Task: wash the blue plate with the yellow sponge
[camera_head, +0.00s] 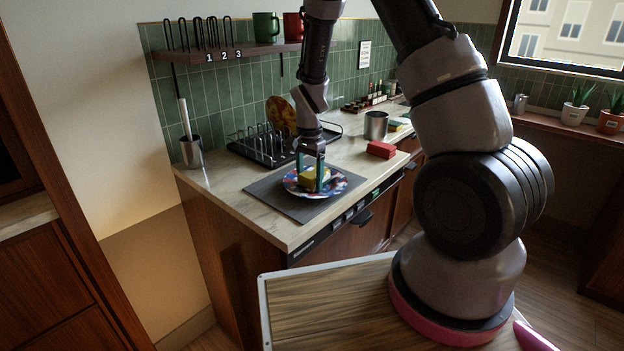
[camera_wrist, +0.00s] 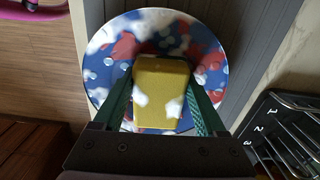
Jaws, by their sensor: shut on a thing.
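The blue plate (camera_head: 333,183), patterned with red and white, lies on a dark grey mat (camera_head: 267,190) on the counter. White foam spots show on it in the wrist view (camera_wrist: 96,75). My gripper (camera_head: 314,182) points down over the plate and is shut on the yellow sponge (camera_head: 308,174). In the wrist view the sponge (camera_wrist: 160,85) sits between my two green fingers, over the plate's middle, with white foam on it. The sponge appears to touch the plate, and it hides the plate's centre.
A black dish rack (camera_head: 262,146) with a red and yellow patterned plate (camera_head: 281,115) stands behind the mat. A metal pot (camera_head: 376,125) and a red cloth stack (camera_head: 381,150) are to the right. A metal holder with a brush (camera_head: 191,152) stands at the left corner.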

